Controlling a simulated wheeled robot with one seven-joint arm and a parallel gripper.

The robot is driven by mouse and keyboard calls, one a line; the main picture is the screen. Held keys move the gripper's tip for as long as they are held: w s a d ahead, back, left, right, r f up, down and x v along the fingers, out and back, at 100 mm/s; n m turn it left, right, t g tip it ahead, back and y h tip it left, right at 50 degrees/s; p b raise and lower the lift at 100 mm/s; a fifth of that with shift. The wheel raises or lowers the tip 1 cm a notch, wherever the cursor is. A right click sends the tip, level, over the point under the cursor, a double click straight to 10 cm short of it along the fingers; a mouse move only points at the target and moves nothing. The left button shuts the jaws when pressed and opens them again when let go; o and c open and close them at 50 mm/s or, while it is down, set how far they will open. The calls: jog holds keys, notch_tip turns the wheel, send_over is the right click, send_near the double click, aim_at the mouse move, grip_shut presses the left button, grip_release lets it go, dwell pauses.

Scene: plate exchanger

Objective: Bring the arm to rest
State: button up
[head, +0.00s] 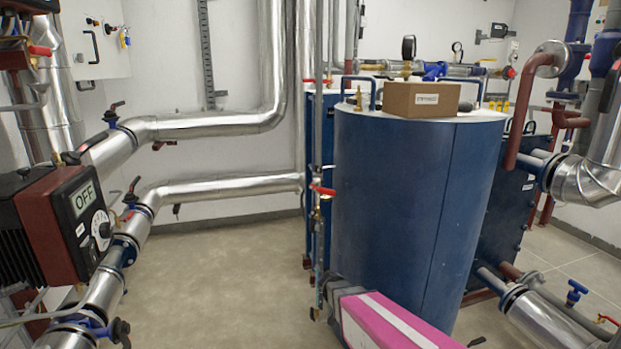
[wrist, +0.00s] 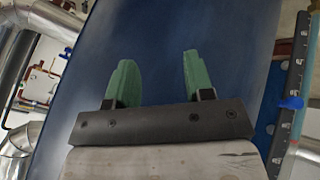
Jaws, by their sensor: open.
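My gripper (wrist: 156,78) shows in the wrist view, with two green fingers standing well apart. It is open and nothing is between the fingers. Behind the fingers is the dark blue side of the large cylindrical tank; whether the fingertips touch it I cannot tell. In the head view, a pink and grey part of my arm (head: 385,325) shows at the bottom, low in front of the blue tank (head: 395,200). My gripper cannot be made out in the head view.
A cardboard box (head: 422,99) sits on the tank's top. More pipes and a blue valve (head: 576,292) are at the right. The floor (head: 225,270) left of the tank is clear.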

jog(key=s+d+r+n+g+y, duration=0.2)
jog(key=s+r+y, duration=0.4)
jog(key=s+r, duration=0.5)
jog(key=d+r+n, duration=0.1)
jog(key=n, duration=0.1)
jog(key=shift+s+r+n+g+y, duration=0.3)
jog(key=shift+s+r+n+y, duration=0.05)
jog(key=shift+n+y, duration=0.05)
